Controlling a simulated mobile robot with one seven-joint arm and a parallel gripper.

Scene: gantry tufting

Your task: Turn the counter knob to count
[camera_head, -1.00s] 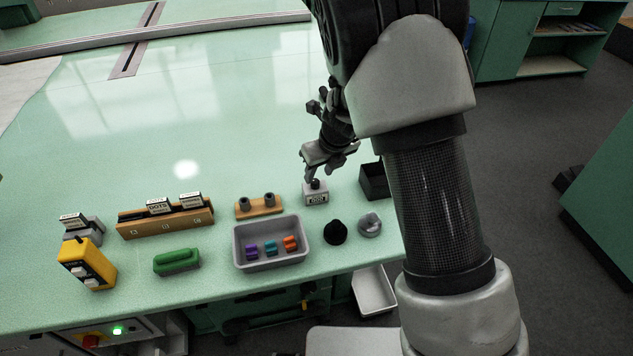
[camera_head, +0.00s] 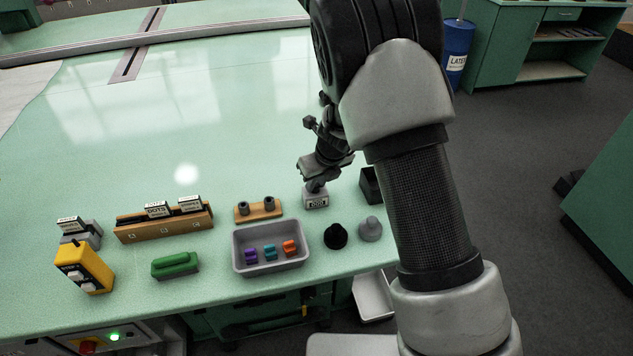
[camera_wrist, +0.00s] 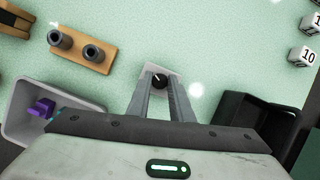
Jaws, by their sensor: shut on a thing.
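The counter (camera_head: 316,200) is a small light grey box with a dark-framed number display on its front, standing on the green table. Its digits are too small to read surely. Its black knob (camera_wrist: 160,80) with a pale pointer line shows on top in the wrist view, between my fingertips. My gripper (camera_head: 316,184) points down onto the counter from above, its fingers on either side of the knob and shut on it. In the head view the fingers hide the knob.
A grey tray (camera_head: 238,263) with purple, teal and orange pieces stands front left of the counter. A wooden block with two dark posts (camera_head: 257,210) is at its left. A black bin (camera_head: 369,186) is at its right. A black cone-like piece (camera_head: 335,236) and a grey knobbed piece (camera_head: 370,229) stand in front.

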